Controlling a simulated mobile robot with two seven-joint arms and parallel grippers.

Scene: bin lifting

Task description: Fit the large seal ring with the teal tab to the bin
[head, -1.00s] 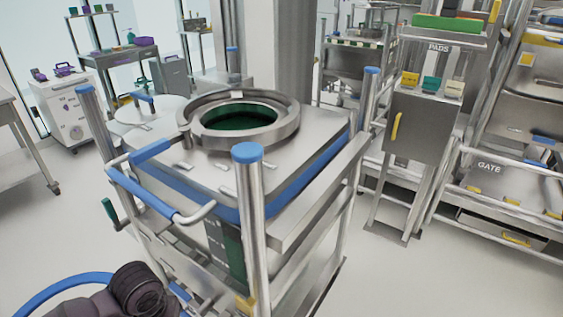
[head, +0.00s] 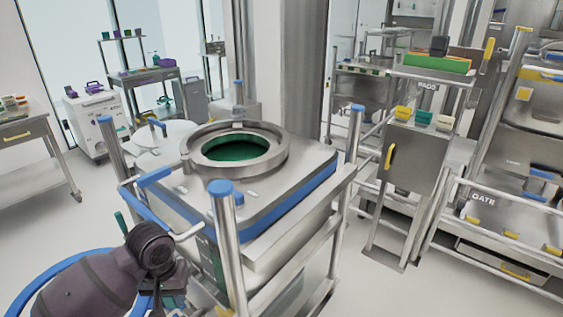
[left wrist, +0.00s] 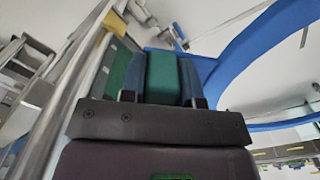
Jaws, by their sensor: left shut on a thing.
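The bin (head: 262,213) stands in a steel frame with blue-capped posts. Its top has a round metal collar (head: 275,155) around a dark green opening. Nothing lies on the collar. My left gripper (head: 172,292) is low at the front left, beside the bin's frame. In the left wrist view its fingers (left wrist: 163,80) are shut on a teal tab (left wrist: 162,74). The large blue seal ring (left wrist: 240,45) curves away from there. In the head view the ring (head: 42,281) shows partly behind my left arm; the tab is not clear there. My right gripper is out of view.
A blue-gripped rail (head: 146,208) and a corner post (head: 226,240) stand between my left arm and the bin top. A pale round lid (head: 172,134) is behind the opening. A pads cabinet (head: 412,160) and a gate rack (head: 500,215) stand right. Floor is clear at the left.

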